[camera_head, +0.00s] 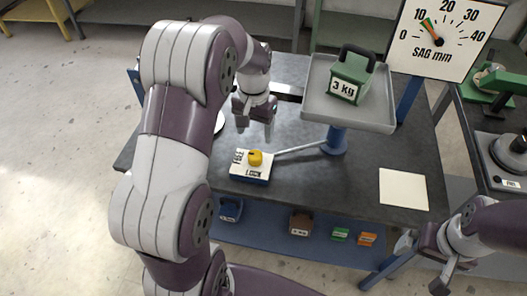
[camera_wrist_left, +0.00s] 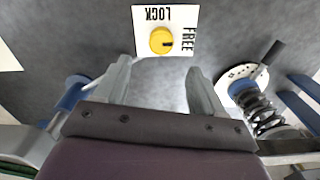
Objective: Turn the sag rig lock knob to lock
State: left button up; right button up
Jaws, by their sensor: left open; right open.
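The yellow lock knob (camera_head: 255,158) sits on a white-topped block (camera_head: 238,172) on the dark bench, with FREE at its left side and LOCK at its front. In the left wrist view the knob (camera_wrist_left: 161,40) shows a dark mark pointing right, towards FREE. My left gripper (camera_head: 255,127) hangs above and behind the knob, not touching it. Its two fingers (camera_wrist_left: 160,78) are apart with nothing between them, and the knob lies ahead of their tips. My right gripper (camera_head: 442,270) is at the lower right, away from the block, and holds nothing visible.
A grey tray (camera_head: 318,103) on a blue post carries a green 3 kg weight (camera_head: 350,77). A grey rod runs from the block to the post. The sag dial (camera_head: 447,40) stands behind. A spring (camera_wrist_left: 262,112) shows right of my left fingers.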

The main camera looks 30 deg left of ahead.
aim_at(255, 154)
pick_arm(q)
notch_tip(255, 154, down, 11)
jog(key=shift+a+r, duration=0.1)
jog(key=shift+r, duration=0.1)
jog(key=c, duration=1)
